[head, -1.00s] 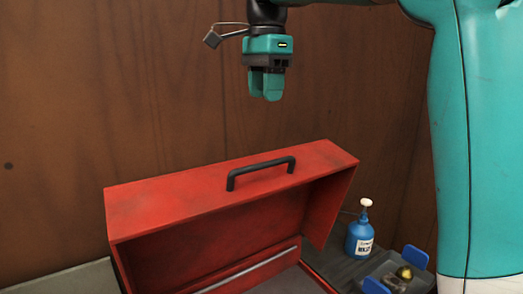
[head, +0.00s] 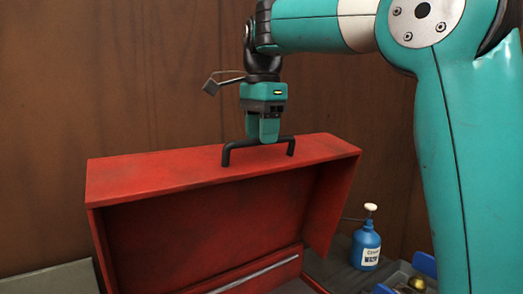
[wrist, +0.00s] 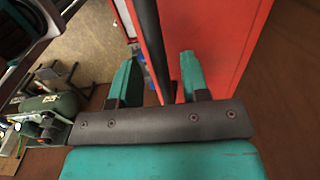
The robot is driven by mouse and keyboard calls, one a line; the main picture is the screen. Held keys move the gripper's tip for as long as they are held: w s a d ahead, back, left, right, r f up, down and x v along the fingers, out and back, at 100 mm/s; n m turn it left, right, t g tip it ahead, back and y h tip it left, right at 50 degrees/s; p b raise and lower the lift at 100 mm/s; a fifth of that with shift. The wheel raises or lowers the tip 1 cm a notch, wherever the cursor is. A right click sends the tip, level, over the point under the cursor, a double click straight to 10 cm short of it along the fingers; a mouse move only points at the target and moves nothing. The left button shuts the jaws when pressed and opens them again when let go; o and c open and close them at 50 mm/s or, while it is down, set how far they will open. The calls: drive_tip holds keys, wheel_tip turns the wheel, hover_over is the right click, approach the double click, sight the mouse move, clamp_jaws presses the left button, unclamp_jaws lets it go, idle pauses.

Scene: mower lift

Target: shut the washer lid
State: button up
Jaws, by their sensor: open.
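The red washer lid (head: 200,168) stands raised in the head view, its hollow inside facing the camera. Its black bar handle (head: 227,153) sits on the upper face. My gripper (head: 263,138) points down at the middle of this handle, and its fingers overlap the bar in the picture. In the wrist view the two teal fingers of my gripper (wrist: 158,60) are apart. The dark handle (wrist: 150,35) runs between them, with the red lid (wrist: 210,45) beside it. I cannot tell whether either finger touches the bar.
A blue bottle with a white top (head: 367,245) stands right of the washer, near a tray with blue handles (head: 424,264) holding small parts. A brown wall (head: 130,80) rises behind. The wrist view shows a green machine (wrist: 45,110) on the floor at left.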

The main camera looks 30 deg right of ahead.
drive_tip(key=shift+f, duration=0.35)
clamp_jaws()
